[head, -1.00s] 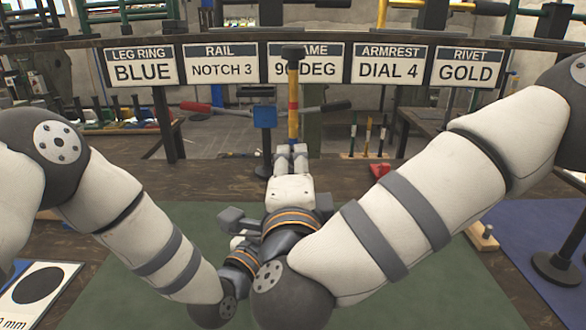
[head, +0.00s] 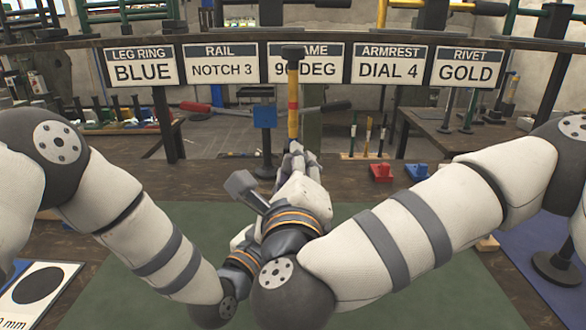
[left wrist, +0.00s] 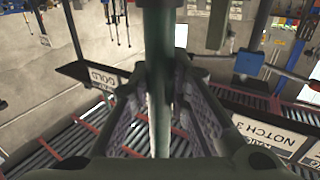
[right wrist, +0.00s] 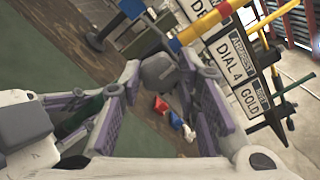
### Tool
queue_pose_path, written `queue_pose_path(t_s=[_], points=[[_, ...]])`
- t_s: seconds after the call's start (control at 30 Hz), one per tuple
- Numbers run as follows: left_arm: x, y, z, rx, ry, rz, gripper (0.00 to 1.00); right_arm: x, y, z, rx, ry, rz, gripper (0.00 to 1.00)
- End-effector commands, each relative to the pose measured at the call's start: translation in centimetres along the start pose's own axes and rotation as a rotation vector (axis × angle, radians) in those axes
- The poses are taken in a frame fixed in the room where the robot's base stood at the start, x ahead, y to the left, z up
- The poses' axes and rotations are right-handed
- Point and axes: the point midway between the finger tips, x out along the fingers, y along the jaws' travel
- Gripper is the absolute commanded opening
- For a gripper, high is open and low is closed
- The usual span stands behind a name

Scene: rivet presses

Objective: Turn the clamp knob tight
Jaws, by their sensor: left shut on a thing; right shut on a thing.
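The clamp knob (right wrist: 158,68) is a dark grey rounded piece in the right wrist view. My right gripper (right wrist: 157,72) is shut on it, one finger on each side. In the head view my right gripper (head: 298,160) is at the foot of the yellow and red banded post (head: 293,95), and the knob is hidden there. My left gripper (left wrist: 159,75) is shut on a dark green upright tube (left wrist: 157,25) in the left wrist view. In the head view the right arm mostly hides my left gripper.
A sign board with a RIVET GOLD panel (head: 467,66) spans the back. A small blue plate on a stand (head: 265,116) is left of the post. A red block (head: 382,172) and a blue block (head: 416,171) lie to the right. The green mat (head: 440,285) is bare at the right front.

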Motion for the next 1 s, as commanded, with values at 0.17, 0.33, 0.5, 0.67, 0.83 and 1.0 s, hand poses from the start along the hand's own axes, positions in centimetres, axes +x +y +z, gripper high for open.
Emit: queue_pose_path(t_s=[0.17,0.33,0.5,0.67,0.83,1.0], points=[[0.05,-0.01,-0.13,0.001,0.003,0.000,0.00,-0.05,0.05,0.02,0.035,-0.001,0.002,0.02],[0.05,-0.01,-0.13,0.001,0.003,0.000,0.00,-0.05,0.04,0.04,0.048,-0.001,0.002,0.02],[0.05,-0.01,-0.13,0.001,0.003,0.000,0.00,-0.05,0.03,0.04,0.048,-0.002,0.002,0.02],[0.05,-0.01,-0.14,0.001,0.003,0.000,0.00,-0.05,0.03,0.04,0.047,-0.001,0.002,0.32],[0.04,-0.01,-0.14,0.001,0.003,0.000,0.00,-0.04,0.01,0.04,0.047,-0.001,0.001,0.51],[0.04,-0.01,-0.14,0.001,0.003,0.000,0.00,-0.04,-0.01,0.03,0.047,-0.001,0.000,0.51]])
